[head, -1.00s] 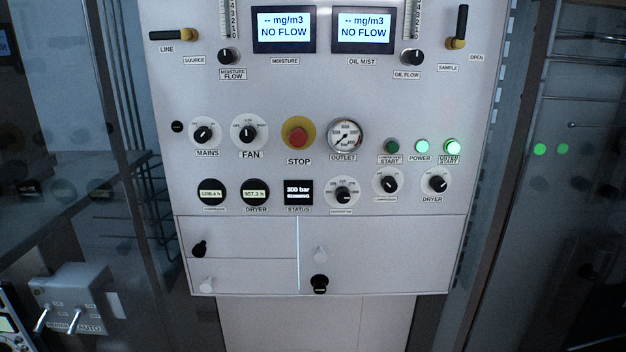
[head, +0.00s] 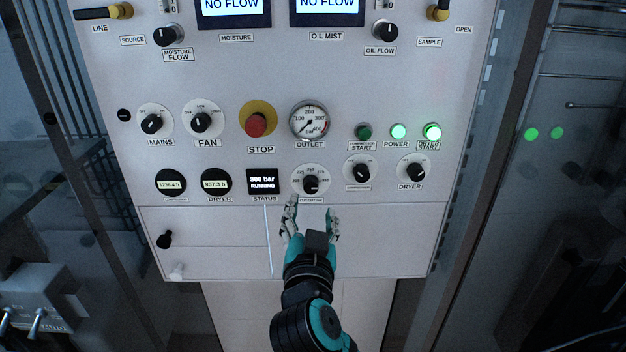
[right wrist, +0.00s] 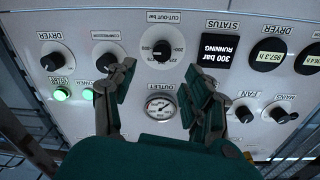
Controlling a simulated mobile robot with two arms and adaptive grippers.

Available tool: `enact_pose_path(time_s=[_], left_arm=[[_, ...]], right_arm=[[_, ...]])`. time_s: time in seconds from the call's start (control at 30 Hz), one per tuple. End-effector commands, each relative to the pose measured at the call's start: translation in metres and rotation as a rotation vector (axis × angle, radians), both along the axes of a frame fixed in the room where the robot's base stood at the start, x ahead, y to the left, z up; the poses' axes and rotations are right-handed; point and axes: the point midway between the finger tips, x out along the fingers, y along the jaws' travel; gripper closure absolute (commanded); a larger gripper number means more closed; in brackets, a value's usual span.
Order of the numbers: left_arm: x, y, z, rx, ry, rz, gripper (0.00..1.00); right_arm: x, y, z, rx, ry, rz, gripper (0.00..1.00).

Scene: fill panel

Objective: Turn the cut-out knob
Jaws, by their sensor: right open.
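The cut-out knob (head: 310,184) is a black knob on a round white dial, right of the status display and below the outlet gauge. It also shows in the right wrist view (right wrist: 162,50), where the picture is upside down and the label reads CUT-OUT bar. My right gripper (head: 311,212) is open and empty, just below the knob in the head view. In the right wrist view its two fingers (right wrist: 153,88) stand apart on either side of the line to the knob. I see no contact with the knob. My left gripper is not in view.
The outlet gauge (head: 309,121) and red stop button (head: 256,124) sit above. The status display (head: 263,182) and compressor knob (head: 361,172) flank the dial closely. Glass doors stand on both sides.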

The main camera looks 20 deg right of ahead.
Motion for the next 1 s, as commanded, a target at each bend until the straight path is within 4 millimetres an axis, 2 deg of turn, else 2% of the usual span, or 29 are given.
enact_pose_path(time_s=[0.03, 0.2, 0.4, 0.57, 0.83, 1.0], left_arm=[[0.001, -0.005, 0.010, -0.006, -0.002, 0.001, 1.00], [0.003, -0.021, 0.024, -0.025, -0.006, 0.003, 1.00], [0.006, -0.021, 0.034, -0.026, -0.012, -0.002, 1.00], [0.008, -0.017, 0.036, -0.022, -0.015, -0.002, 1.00], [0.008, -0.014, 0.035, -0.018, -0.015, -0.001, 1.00], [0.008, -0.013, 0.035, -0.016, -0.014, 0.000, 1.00]], right_arm=[[0.012, -0.004, 0.005, -0.008, 0.001, -0.001, 0.48], [0.044, -0.015, 0.004, -0.006, 0.001, 0.000, 0.48], [0.069, -0.022, 0.002, -0.004, 0.001, 0.002, 0.48], [0.076, -0.025, 0.000, -0.002, 0.001, 0.002, 0.48], [0.077, -0.025, -0.001, -0.001, 0.000, 0.003, 0.49], [0.077, -0.025, -0.001, -0.001, 0.000, 0.003, 0.71]])
